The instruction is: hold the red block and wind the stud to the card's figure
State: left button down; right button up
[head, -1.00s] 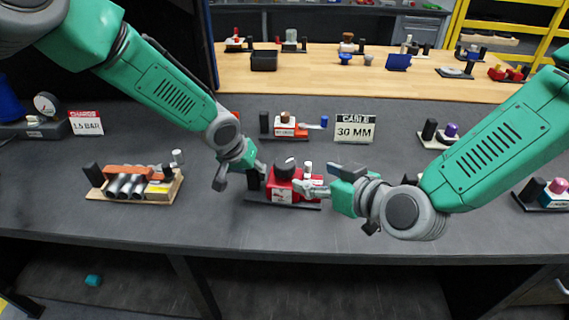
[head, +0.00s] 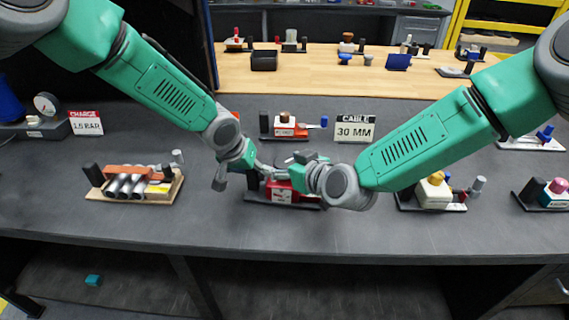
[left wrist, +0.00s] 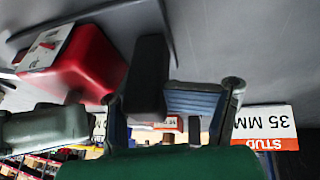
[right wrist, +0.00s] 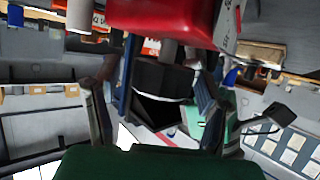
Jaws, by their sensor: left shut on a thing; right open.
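The red block (head: 281,193) with a white label sits on a dark base at the middle of the bench. A black post (left wrist: 149,75) stands beside it on that base. My left gripper (head: 243,176) is shut on this post. My right gripper (head: 298,166) is over the block, mostly hiding its top in the head view. In the right wrist view the red block (right wrist: 168,18) bears a grey stud (right wrist: 168,50) with a black knob (right wrist: 160,80). The open right fingers are on either side of the knob. The card (left wrist: 265,128) reads STUD 35 MM; my left arm mostly hides it in the head view.
A CABLE 30 MM card (head: 355,129) and another red-and-white device (head: 285,130) stand behind. A tray of cylinders (head: 128,188) is at left, a cream device (head: 434,194) at right. The bench front (head: 300,232) is clear.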

pick_arm(q)
jog(key=shift+a+f, duration=0.1)
jog(key=shift+f, duration=0.05)
pick_arm(e)
jog(key=c, duration=1.2)
jog(key=shift+m+h, duration=0.3)
jog(key=m+t+h, duration=0.2)
jog(key=m+h, duration=0.1)
jog(key=shift+a, duration=0.1)
pick_arm(q)
jog(key=shift+a, duration=0.1)
pick_arm(e)
jog(key=m+t+h, duration=0.1)
jog(key=m+h, duration=0.4)
jog(key=h, duration=0.1)
jog(key=shift+w+r, duration=0.1)
jog(key=shift+r, duration=0.05)
